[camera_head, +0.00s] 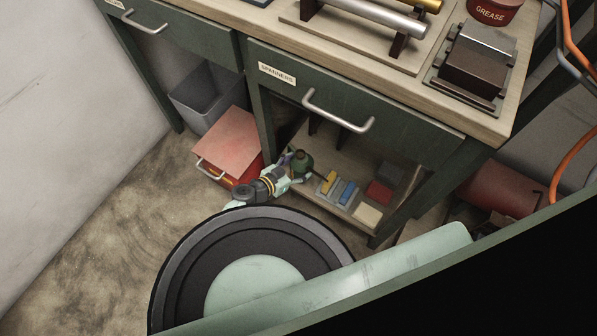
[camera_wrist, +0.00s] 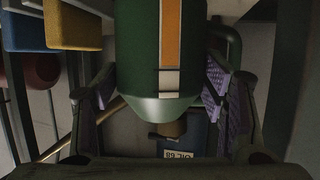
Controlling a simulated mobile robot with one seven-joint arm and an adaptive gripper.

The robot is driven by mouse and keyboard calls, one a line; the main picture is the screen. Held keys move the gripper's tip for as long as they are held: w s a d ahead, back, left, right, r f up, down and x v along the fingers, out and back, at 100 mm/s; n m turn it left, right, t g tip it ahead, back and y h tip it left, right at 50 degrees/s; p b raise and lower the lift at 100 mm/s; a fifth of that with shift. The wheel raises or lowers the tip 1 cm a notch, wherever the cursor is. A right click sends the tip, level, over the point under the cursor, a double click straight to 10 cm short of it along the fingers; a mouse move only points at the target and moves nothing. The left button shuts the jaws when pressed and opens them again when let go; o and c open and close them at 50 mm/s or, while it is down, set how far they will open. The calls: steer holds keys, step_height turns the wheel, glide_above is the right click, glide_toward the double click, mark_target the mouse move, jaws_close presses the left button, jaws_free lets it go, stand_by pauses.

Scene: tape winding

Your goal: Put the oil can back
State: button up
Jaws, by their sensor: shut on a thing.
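The oil can (camera_head: 302,161) is dark green and stands at the left end of the lower shelf (camera_head: 318,197) under the bench. My gripper (camera_head: 290,170) reaches in from the left and is shut on the can. In the wrist view the can (camera_wrist: 145,50) shows an orange stripe and a pale lower rim between the purple finger pads of my gripper (camera_wrist: 160,100). I cannot tell whether the can's base rests on the shelf. My gripper hides part of the can in the head view.
Yellow and blue blocks (camera_head: 342,189) and a red box (camera_head: 379,192) share the shelf to the right. A red toolbox (camera_head: 228,145) and a grey bin (camera_head: 205,95) stand left. A drawer marked SPANNERS (camera_head: 350,95) hangs above. A blue thing with upside-down lettering (camera_wrist: 197,138) shows behind the can.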

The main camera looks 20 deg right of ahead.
steer(key=shift+f+b, duration=0.45)
steer(key=shift+f, duration=1.25)
steer(key=shift+f, duration=0.15)
steer(key=o, duration=1.7)
steer(key=shift+c, duration=0.2)
steer(key=v, duration=1.2)
steer(key=shift+p, duration=0.45)
